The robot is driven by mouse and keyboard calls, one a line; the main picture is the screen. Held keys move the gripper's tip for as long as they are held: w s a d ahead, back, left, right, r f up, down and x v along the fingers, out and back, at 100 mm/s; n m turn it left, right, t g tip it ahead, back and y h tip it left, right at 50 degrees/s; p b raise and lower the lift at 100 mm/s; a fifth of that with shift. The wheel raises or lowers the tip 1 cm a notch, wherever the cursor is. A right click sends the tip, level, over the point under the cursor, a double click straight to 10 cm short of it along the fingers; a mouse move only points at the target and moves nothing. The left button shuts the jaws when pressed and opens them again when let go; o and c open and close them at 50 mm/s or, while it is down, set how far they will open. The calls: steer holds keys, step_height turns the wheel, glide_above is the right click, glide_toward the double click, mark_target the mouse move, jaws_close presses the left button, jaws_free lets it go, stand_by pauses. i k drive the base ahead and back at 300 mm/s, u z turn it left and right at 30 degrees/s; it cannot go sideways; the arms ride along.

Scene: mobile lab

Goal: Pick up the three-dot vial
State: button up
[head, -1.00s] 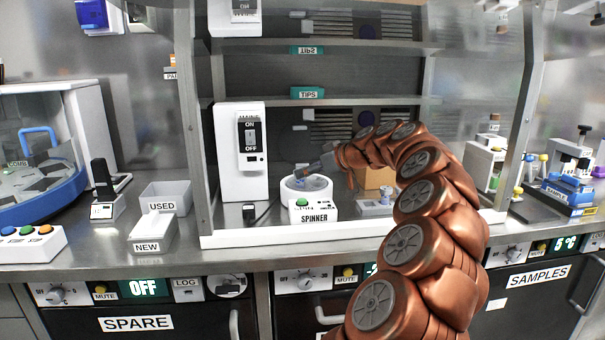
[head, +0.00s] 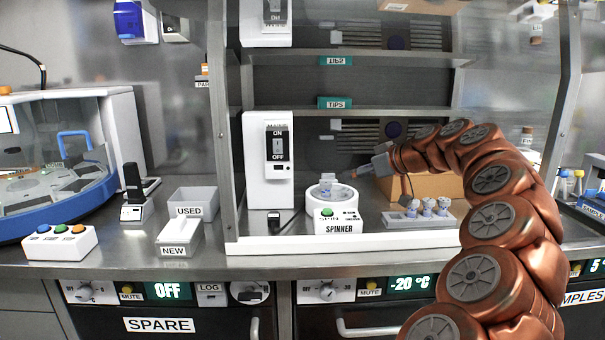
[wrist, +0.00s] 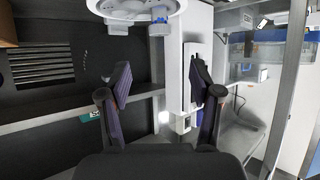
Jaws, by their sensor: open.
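Three small vials (head: 428,207) stand upright in a grey rack (head: 400,221) on the cabinet floor. Another small vial-like piece (head: 327,182) stands in the round top of the spinner (head: 340,219). The dot marks are too small to read, so I cannot tell which is the three-dot vial. My gripper (head: 366,171) is above and between the spinner and the rack, apart from both. In the wrist view my gripper (wrist: 162,85) is open with nothing between its fingers. A white round part with a blue-and-white piece (wrist: 158,26) shows at the top there.
A white ON/OFF switch box (head: 268,185) stands left of the spinner. A cardboard box (head: 432,187) is behind the rack. The cabinet's white front sill (head: 330,243) and side post (head: 222,130) bound the space. The USED bin (head: 192,196) and NEW bin (head: 180,238) stand outside, left.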

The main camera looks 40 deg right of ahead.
mark_target(429, 203)
steer(key=u, duration=0.05)
steer(key=k, duration=1)
steer(key=z, duration=0.05)
